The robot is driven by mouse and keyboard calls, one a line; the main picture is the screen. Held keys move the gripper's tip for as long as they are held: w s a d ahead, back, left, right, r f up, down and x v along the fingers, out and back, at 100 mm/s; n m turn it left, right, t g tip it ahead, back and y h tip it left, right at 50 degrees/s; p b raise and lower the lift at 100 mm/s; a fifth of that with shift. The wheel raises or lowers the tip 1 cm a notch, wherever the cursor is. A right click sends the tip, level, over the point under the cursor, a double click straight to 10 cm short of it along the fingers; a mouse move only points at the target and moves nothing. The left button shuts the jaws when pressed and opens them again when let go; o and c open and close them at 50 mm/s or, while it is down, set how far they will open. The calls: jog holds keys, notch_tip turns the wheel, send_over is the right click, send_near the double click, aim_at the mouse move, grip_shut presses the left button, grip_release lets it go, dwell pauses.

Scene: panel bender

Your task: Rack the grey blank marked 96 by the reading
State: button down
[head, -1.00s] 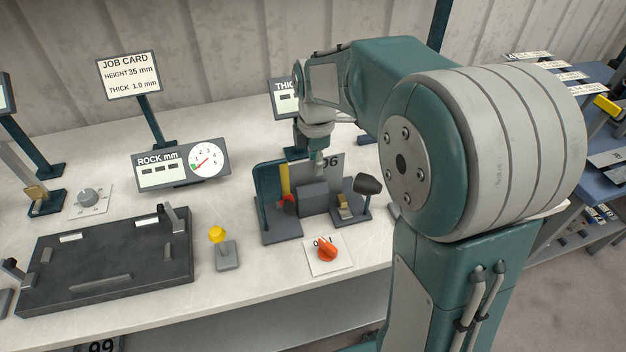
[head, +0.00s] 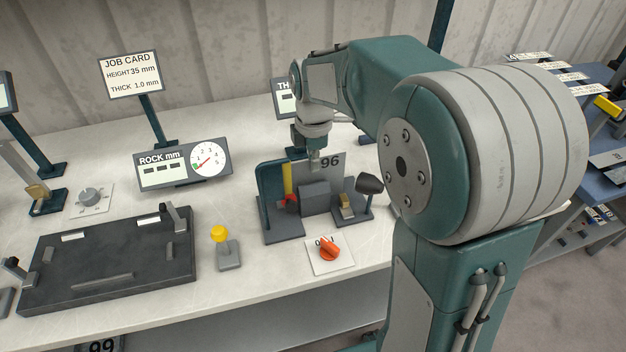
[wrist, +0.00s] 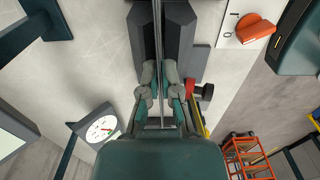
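The grey blank marked 96 (head: 331,167) stands upright in the head view, its lower part hidden behind a dark block. My gripper (head: 315,162) is at its upper edge, left of the number. In the wrist view the blank (wrist: 158,45) shows edge-on as a thin strip between the two fingers of my gripper (wrist: 158,82). The fingers lie close on both sides and look shut on it. The blank is at the gauge stand (head: 283,228), which has a yellow strip and a red part. Whether it touches the stand's floor is hidden.
A job card (head: 130,77) reads height 35 mm, thick 1.0 mm. The Rock mm display (head: 163,176) shows dashes beside a dial. The Thick display (head: 286,103) is partly hidden by my arm. An orange knob (head: 329,250), yellow button (head: 219,234) and dark fixture (head: 110,258) are nearby.

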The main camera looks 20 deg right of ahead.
notch_tip(320, 180, up, 11)
dwell(1.8)
